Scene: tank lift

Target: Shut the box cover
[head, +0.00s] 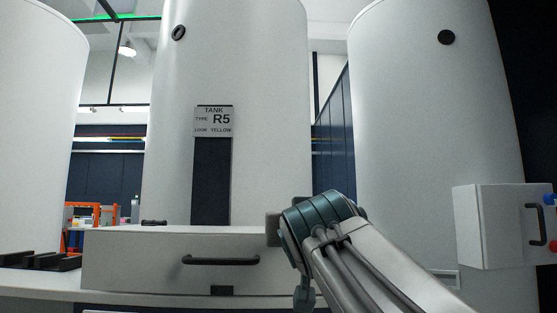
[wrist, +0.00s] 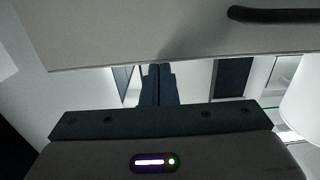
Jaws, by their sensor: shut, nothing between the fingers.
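A wide pale box (head: 140,262) stands in front of the middle tank, with a dark bar handle (head: 222,260) on its front face. I cannot tell from here whether this face is a cover or how far it stands open. In the wrist view a pale panel (wrist: 150,35) with a dark handle (wrist: 272,15) fills the top. My gripper (wrist: 159,68) is shut and empty, its dark fingertips close to that panel's edge; contact is unclear. In the head view my wrist is at the box's right end and hides the fingertips.
A pale wall box (head: 485,225) with a dark handle is at the right, with blue and red knobs beside it. Dark blocks (head: 40,261) lie at the left.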

